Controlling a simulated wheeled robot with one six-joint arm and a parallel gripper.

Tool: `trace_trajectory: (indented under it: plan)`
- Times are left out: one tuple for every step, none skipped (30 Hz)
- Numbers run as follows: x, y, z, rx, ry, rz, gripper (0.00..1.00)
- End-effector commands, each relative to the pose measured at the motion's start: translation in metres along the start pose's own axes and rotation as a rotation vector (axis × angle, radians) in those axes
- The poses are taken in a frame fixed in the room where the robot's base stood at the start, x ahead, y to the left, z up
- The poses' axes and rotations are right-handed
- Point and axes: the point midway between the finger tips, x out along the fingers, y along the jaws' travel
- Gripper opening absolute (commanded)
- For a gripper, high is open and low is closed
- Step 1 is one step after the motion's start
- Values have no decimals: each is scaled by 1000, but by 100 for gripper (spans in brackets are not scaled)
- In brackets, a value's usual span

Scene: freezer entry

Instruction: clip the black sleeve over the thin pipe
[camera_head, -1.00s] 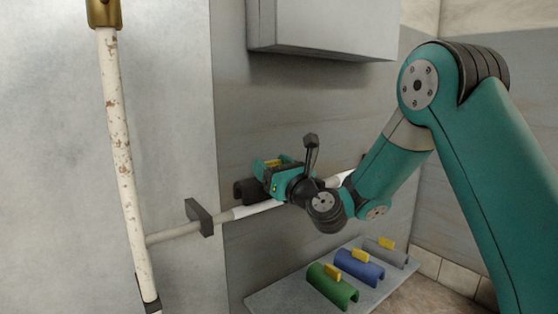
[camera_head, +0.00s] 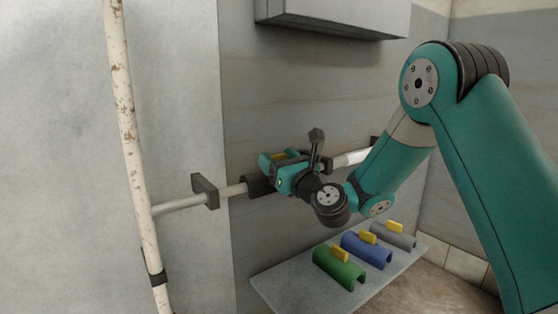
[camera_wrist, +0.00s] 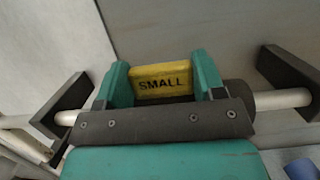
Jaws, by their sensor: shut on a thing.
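The black sleeve (camera_head: 258,185) sits at the thin pipe (camera_head: 236,190), in line with it, and hides a stretch of it. In the wrist view the pipe (camera_wrist: 281,99) runs out on both sides of the sleeve (camera_wrist: 238,92). Whether the sleeve is fully seated around the pipe cannot be told. My gripper (camera_head: 284,160) is shut on the sleeve's yellow tab (camera_wrist: 161,82), marked SMALL, with one teal finger on each side. My gripper and wrist hide much of the sleeve and the pipe behind them.
Dark brackets hold the pipe at left (camera_head: 205,191) and right (camera_wrist: 287,70). A rusty upright pipe (camera_head: 130,130) stands at left. Green (camera_head: 338,267), blue (camera_head: 366,250) and grey (camera_head: 393,235) sleeves lie on a shelf (camera_head: 285,290) below. A grey box (camera_head: 335,17) hangs above.

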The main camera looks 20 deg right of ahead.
Motion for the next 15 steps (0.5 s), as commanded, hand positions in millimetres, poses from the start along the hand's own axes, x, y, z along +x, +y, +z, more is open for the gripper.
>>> trace_trajectory:
  plan:
    - [0,0,0,0,0,0,17]
    - [0,0,0,0,0,0,17]
    - [0,0,0,0,0,0,17]
    - [0,0,0,0,0,0,17]
    - [0,0,0,0,0,0,17]
    - [0,0,0,0,0,0,65]
    - [0,0,0,0,0,0,72]
    - [0,0,0,0,0,0,79]
    - [0,0,0,0,0,0,88]
    - [0,0,0,0,0,0,93]
    - [0,0,0,0,0,0,93]
    - [0,0,0,0,0,0,93]
    - [0,0,0,0,0,0,93]
    - [0,0,0,0,0,0,93]
    - [0,0,0,0,0,0,93]
